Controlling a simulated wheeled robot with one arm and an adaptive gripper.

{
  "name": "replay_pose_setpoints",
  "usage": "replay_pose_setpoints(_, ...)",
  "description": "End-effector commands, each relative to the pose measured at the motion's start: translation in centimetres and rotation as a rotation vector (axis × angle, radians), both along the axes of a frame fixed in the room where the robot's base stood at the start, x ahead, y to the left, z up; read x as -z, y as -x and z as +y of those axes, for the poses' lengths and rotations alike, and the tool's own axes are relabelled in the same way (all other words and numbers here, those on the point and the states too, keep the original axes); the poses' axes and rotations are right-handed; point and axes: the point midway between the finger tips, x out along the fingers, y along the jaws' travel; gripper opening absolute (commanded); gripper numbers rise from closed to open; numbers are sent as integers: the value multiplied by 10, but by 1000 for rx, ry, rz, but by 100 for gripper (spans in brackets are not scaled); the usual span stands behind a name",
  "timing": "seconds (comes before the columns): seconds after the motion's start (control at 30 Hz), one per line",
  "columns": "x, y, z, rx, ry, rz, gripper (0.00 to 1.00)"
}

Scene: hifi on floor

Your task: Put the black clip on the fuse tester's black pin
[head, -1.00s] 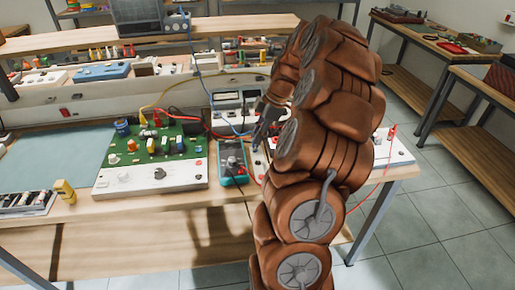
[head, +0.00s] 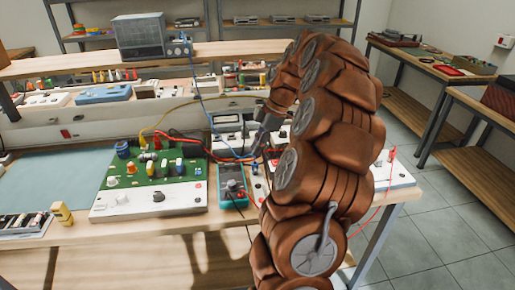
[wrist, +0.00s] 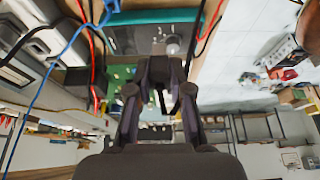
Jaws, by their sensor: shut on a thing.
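My gripper (head: 259,148) hangs above the bench behind the teal multimeter. The wrist view shows its fingers (wrist: 161,97) close together around a small dark piece, which I take to be the black clip; its shape is hard to make out. A white box (head: 402,178) stands at the bench's right end, partly hidden by my arm. A red clip (head: 392,154) stands on it with a red lead. It may be the fuse tester; I cannot see a black pin.
The teal multimeter (head: 232,187) stands on the bench. Left of it is a white unit with a green circuit board (head: 150,204). Blue, red, black and yellow leads run close around my gripper. A blue lead (wrist: 57,62) crosses the left of the wrist view.

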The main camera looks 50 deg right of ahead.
Motion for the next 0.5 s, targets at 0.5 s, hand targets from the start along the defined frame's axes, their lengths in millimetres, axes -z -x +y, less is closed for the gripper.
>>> replay_pose_setpoints(0.5, -17, -1, -1, 2, 4, -3, 0)
